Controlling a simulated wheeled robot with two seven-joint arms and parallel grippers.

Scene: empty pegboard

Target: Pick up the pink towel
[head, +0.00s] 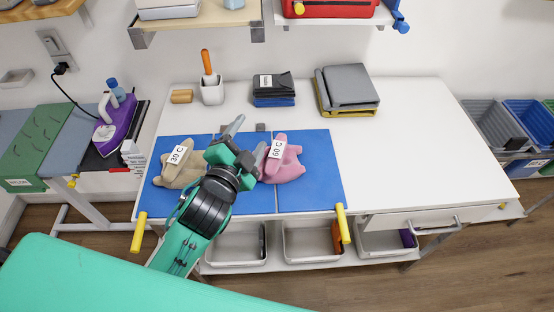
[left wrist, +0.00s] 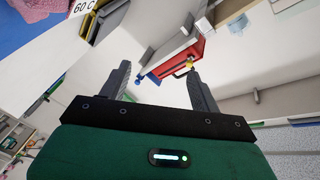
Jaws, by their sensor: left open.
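The pink towel (head: 287,167) lies crumpled on the right half of the blue mat (head: 310,190) in the head view, with a white "60 C" tag on it. Part of it also shows at the top left of the left wrist view (left wrist: 48,12). My left gripper (head: 248,140) is just left of the towel and above the mat, its fingers spread apart with nothing between them. The wrist view shows the same open fingers (left wrist: 157,85). The gripper hides a little of the mat and perhaps the towel's left edge. My right gripper is not in view.
A beige towel (head: 178,172) tagged "30 C" lies left of my gripper. Behind the mat stand a white cup (head: 212,93) with an orange handle, dark folded cloths (head: 273,88) and a grey stack (head: 346,88). The table (head: 420,150) is clear on the right.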

